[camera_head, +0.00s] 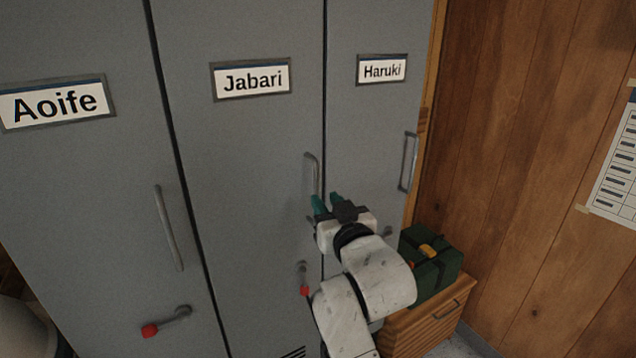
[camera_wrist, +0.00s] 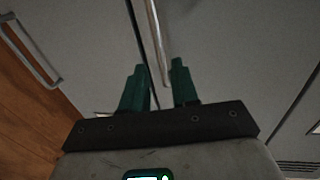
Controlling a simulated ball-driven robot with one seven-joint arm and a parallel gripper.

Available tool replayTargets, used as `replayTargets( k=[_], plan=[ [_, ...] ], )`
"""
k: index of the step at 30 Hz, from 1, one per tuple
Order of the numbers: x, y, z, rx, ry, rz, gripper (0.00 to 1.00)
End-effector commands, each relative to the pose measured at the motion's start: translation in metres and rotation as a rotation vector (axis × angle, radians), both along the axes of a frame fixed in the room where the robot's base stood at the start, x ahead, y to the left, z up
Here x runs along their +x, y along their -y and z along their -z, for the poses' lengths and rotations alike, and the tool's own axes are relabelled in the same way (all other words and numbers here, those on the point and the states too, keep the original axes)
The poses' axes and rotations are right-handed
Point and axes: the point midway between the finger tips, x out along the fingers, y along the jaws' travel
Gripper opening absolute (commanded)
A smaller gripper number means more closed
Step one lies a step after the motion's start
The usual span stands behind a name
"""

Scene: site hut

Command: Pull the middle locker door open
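The middle locker door (camera_head: 240,150), labelled Jabari, is grey and looks shut, flush with its neighbours. Its upright metal bar handle (camera_head: 312,175) is near the door's right edge. Below it a small latch lever with a red tip (camera_head: 305,290) points down. My gripper (camera_head: 327,200) is just below and right of the handle's lower end. In the wrist view its teal fingers (camera_wrist: 158,85) are apart and empty, and the handle (camera_wrist: 160,40) shows between their lines. I cannot tell whether the handle's end is between the fingers or beyond them.
The Aoife door (camera_head: 80,190) is at left, its red-tipped lever (camera_head: 166,321) lying sideways. The Haruki door (camera_head: 370,130) at right has its own handle (camera_head: 410,160). A green case (camera_head: 432,270) sits on a low wooden cabinet (camera_head: 430,320) beside my arm, near the wood-panelled wall.

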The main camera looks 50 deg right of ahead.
Motion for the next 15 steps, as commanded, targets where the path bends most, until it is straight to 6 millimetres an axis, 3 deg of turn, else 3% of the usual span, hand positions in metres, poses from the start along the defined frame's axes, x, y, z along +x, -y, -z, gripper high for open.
replayTargets(
  k=[7,15],
  plan=[
    [0.04,0.021,-0.003,0.003,-0.001,0.0,0.29],
    [0.061,0.032,0.0,0.001,-0.002,0.0,0.29]
  ],
)
